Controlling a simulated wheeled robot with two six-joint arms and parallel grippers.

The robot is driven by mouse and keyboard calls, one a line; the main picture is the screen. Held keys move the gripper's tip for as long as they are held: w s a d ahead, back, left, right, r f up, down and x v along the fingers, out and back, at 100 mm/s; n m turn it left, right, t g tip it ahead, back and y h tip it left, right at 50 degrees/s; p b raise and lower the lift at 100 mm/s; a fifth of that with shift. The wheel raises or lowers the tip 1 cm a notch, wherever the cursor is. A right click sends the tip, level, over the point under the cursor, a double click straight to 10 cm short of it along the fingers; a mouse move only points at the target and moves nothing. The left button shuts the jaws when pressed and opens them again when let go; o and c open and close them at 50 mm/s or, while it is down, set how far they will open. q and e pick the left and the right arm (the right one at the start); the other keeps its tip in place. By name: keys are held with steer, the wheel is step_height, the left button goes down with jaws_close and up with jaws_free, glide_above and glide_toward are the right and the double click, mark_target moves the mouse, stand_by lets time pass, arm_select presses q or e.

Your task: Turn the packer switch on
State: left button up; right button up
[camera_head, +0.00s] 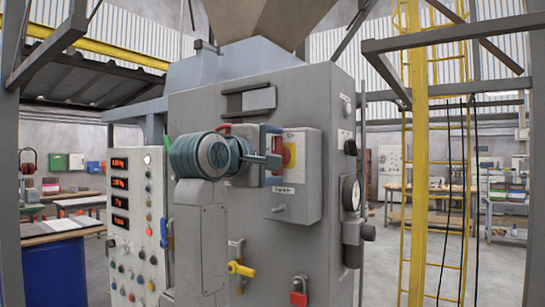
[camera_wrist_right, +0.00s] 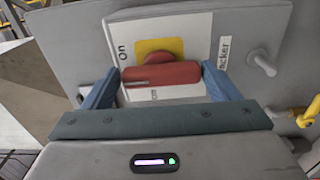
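The packer switch has a red handle (camera_wrist_right: 160,74) on a yellow square (camera_wrist_right: 152,47) and a white plate. It also shows in the head view as a red handle (camera_head: 289,156), partly hidden by my gripper. In the wrist view the handle lies level across the picture, with a light line near its left end. "On" stands at the plate's left, and part of "Packer" at its right. My right gripper (camera_wrist_right: 159,70) is open, its blue fingers at the handle's two ends; I cannot tell whether they touch. My left gripper is not in view.
The switch box (camera_head: 304,205) is on the grey cabinet (camera_head: 330,105). A yellow handle (camera_head: 241,268) and a red padlock (camera_head: 299,290) are below. A gauge (camera_head: 350,193) is at the right, a panel (camera_head: 128,230) with red displays and buttons at the left.

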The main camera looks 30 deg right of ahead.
steer(key=shift+o, duration=1.3)
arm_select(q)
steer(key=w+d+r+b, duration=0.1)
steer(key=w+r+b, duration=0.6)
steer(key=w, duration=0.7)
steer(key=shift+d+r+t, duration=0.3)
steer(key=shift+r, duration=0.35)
arm_select(e)
steer(key=v, duration=1)
steer(key=shift+a, duration=0.35)
